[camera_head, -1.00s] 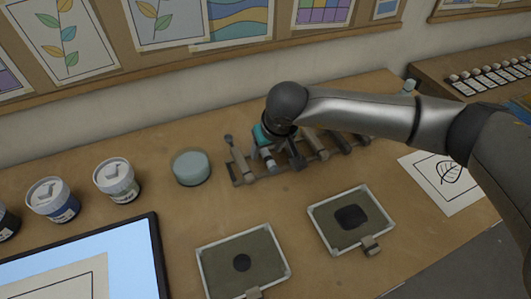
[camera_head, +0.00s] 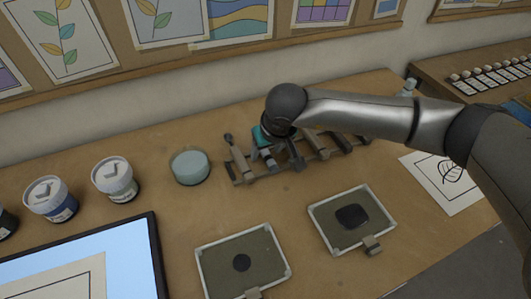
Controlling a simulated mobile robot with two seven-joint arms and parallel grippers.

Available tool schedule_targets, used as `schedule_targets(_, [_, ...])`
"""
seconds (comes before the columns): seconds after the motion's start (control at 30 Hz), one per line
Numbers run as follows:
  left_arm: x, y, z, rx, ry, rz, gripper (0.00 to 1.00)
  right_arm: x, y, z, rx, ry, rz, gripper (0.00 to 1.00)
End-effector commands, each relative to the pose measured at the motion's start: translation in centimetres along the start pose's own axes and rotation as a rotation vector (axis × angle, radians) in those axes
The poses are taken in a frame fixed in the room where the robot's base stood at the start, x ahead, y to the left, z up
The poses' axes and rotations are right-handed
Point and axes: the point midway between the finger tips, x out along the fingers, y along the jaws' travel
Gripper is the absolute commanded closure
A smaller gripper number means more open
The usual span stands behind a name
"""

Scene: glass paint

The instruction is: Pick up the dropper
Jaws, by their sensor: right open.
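A wooden rack (camera_head: 240,180) lies on the table and holds several slim tools side by side. I cannot tell whether the fingers touch any tool. My left gripper is not in view.
A round pale-blue pot (camera_head: 190,167) stands left of the rack. Paint jars (camera_head: 114,178) stand further left. Two framed pads (camera_head: 243,262) (camera_head: 352,217) lie in front, with a lit panel (camera_head: 130,262) at lower left. A leaf drawing (camera_head: 446,184) lies right.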

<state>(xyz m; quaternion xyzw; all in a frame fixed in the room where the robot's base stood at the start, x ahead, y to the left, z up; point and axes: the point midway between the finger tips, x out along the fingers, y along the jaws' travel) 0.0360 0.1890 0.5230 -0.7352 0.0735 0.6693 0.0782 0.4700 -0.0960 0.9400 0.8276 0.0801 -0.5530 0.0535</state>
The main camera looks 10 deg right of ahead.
Motion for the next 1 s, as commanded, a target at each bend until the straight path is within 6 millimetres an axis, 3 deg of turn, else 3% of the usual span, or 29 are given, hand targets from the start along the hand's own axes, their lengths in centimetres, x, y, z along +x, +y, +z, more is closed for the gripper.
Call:
schedule_targets(0.33, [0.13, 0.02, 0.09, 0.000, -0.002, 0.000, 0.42, 0.05, 0.02, 0.03, 0.000, 0.000, 0.000, 0.38])
schedule_targets(0.9, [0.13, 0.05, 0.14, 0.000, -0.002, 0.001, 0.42, 0.06, 0.01, 0.02, 0.000, 0.000, 0.000, 1.00])
schedule_targets(1.0, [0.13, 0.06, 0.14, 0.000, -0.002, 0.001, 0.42, 0.06, 0.01, 0.02, 0.000, 0.000, 0.000, 1.00])
